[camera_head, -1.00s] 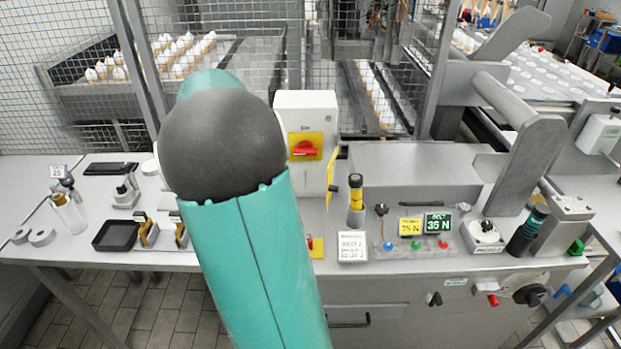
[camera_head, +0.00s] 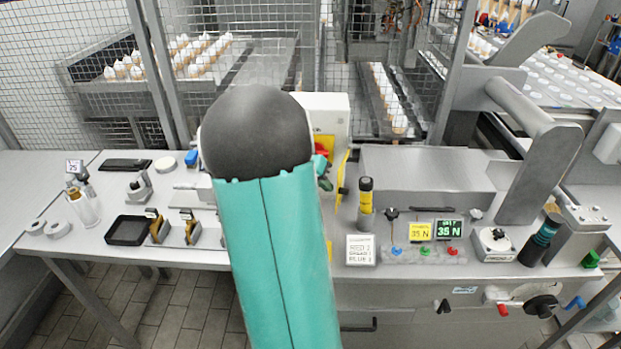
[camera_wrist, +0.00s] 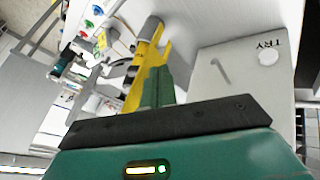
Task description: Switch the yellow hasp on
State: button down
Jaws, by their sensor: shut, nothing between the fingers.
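The yellow hasp (camera_head: 342,172) is a thin upright yellow plate at the right side of the white switch box (camera_head: 332,108). My arm covers much of the box and its red knob. In the wrist view the hasp (camera_wrist: 142,72) appears as a slanted yellow plate with a forked end. My gripper has green fingers (camera_wrist: 160,82), shut and empty, close against the right side of the hasp in that view. I cannot tell whether they touch it. In the head view a small green part of my gripper (camera_head: 322,174) shows just left of the hasp.
A yellow and black cylinder (camera_head: 366,195) stands right of the hasp. Two force displays (camera_head: 447,230), a dial (camera_head: 494,243) and a dark bottle (camera_head: 541,240) stand farther right. A black tray (camera_head: 128,230) lies left. Mesh fencing (camera_head: 90,60) closes the back.

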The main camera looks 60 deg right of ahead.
aim_at(347, 191)
jog(key=shift+s+d, duration=0.15)
jog(key=shift+s, duration=0.15)
jog(key=shift+s, duration=0.1)
jog(key=s+n+t, duration=0.1)
jog(key=s+n, duration=0.1)
jog(key=s+n+t+h, duration=0.1)
jog(key=shift+s+d+n, duration=0.2)
jog(key=shift+s+n, duration=0.2)
jog(key=shift+s+d, duration=0.15)
jog(key=shift+s, duration=0.3)
